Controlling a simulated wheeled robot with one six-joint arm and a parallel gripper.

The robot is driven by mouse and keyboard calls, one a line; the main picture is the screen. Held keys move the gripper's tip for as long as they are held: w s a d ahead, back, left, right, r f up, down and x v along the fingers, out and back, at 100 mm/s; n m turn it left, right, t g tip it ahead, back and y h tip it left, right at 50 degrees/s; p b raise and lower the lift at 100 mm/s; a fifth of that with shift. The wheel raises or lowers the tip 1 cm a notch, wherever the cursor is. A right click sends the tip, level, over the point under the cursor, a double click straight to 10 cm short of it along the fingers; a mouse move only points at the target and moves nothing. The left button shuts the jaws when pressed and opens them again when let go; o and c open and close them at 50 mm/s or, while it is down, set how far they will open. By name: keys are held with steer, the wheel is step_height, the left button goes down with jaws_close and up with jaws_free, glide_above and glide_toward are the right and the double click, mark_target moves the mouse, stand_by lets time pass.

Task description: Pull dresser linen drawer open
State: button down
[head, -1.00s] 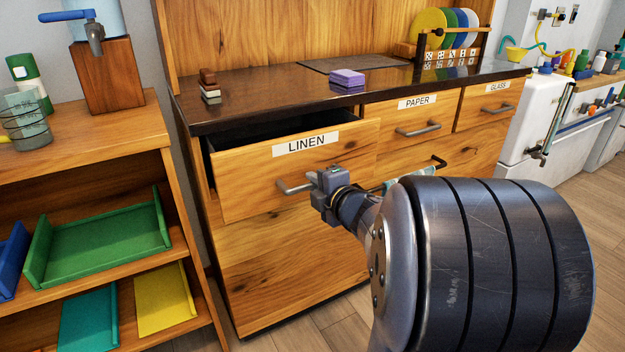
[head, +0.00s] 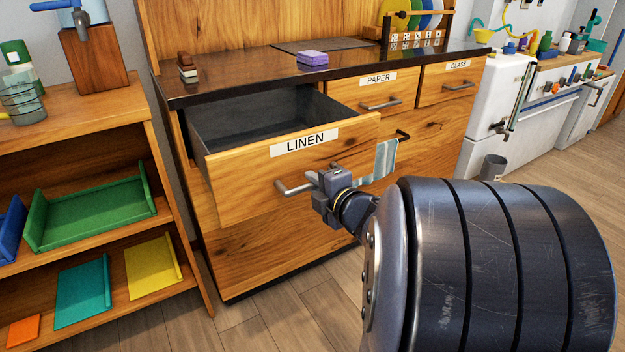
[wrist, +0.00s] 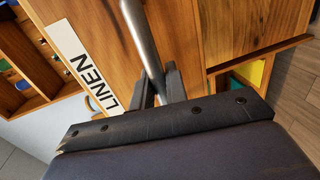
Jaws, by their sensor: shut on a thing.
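The linen drawer (head: 235,184) sticks well out of the wooden dresser (head: 262,255), and its grey inside (head: 262,118) shows empty where I can see it. Its front carries a white LINEN label (head: 304,143) and a grey bar handle (head: 292,188). My gripper (head: 328,184) is at the right part of that handle, shut on it. In the wrist view the handle (wrist: 143,40) runs between the two dark fingers (wrist: 160,88) of my gripper, and the label (wrist: 84,66) lies to the left.
The PAPER drawer (head: 350,96) and GLASS drawer (head: 440,88) are shut. A striped cloth (head: 386,158) hangs on a dark handle right of my gripper. A shelf with trays (head: 95,215) stands at the left. Bare floor (head: 290,325) lies in front.

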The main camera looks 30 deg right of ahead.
steer(key=c, duration=1.5)
jaws_free()
steer(key=s+r+p, duration=0.2)
steer(key=s+p, duration=0.1)
steer(key=s, duration=0.7)
steer(key=shift+s+d+p, duration=0.2)
steer(key=shift+s+p, duration=0.1)
steer(key=shift+p, duration=0.1)
steer(key=shift+w+a+f+b, duration=0.1)
steer(key=shift+w+f+b, duration=0.4)
steer(key=shift+w, duration=1.3)
steer(key=shift+w+a+f+b, duration=0.15)
steer(key=shift+w+b, duration=0.6)
steer(key=shift+w, duration=1)
steer(key=shift+w+d+f+b, duration=0.1)
steer(key=shift+w+f+b, duration=0.4)
steer(key=shift+w, duration=1.3)
steer(key=shift+r, duration=0.15)
